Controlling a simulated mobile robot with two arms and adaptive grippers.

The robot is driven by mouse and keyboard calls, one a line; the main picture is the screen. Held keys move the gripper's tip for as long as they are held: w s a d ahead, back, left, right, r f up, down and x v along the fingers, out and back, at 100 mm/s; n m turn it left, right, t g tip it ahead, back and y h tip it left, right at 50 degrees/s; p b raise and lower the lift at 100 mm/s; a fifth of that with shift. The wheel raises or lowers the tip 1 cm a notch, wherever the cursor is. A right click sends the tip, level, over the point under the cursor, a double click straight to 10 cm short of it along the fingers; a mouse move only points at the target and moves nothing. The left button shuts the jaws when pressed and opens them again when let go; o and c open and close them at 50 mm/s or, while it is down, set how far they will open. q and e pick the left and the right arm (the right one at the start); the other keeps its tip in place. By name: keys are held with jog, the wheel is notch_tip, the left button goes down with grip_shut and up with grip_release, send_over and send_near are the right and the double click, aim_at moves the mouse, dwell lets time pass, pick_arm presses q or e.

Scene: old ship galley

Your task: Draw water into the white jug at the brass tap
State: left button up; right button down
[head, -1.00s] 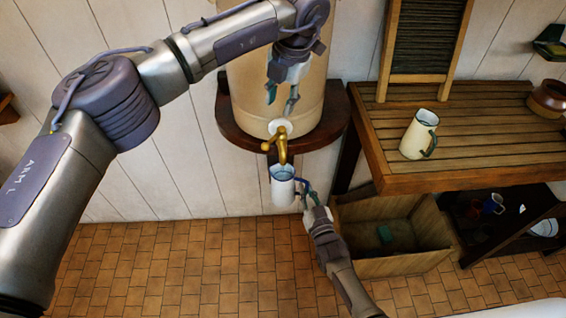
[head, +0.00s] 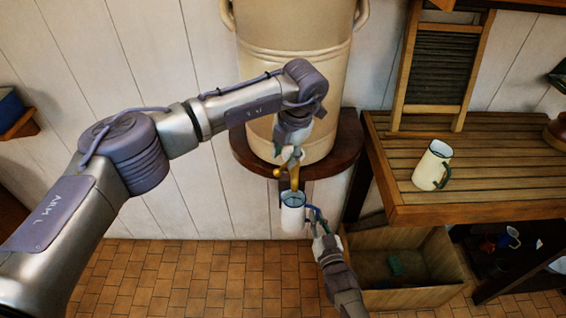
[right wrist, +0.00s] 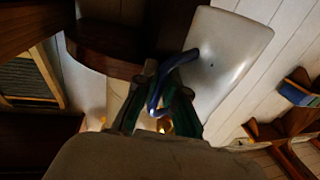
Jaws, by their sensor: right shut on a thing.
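The white jug (head: 292,218) with a blue handle is upright under the brass tap (head: 294,179) in the head view. Its inside looks bluish; I cannot tell whether water is in it or running. My right gripper (head: 320,226) is shut on the jug's handle from the right. In the right wrist view, the jug (right wrist: 232,62) fills the upper right and the blue handle (right wrist: 158,98) lies between the fingers. My left gripper (head: 290,157) is at the top of the tap, hiding part of it. I cannot tell whether its fingers are closed or touch the tap.
The tap is on a large cream water container (head: 295,70) on a dark wooden shelf (head: 243,152). To the right, a cream jug (head: 431,167) with a green handle stands on a slatted counter (head: 500,175). A wooden bin (head: 415,297) is below, right of my right gripper.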

aim_at(281, 168)
pick_arm(q)
jog(key=shift+w+a+f, duration=0.1)
jog(key=shift+a+f, duration=0.05)
jog(key=shift+f, duration=0.75)
jog(key=shift+w+a+f, duration=0.1)
jog(key=shift+f, duration=0.75)
grip_shut()
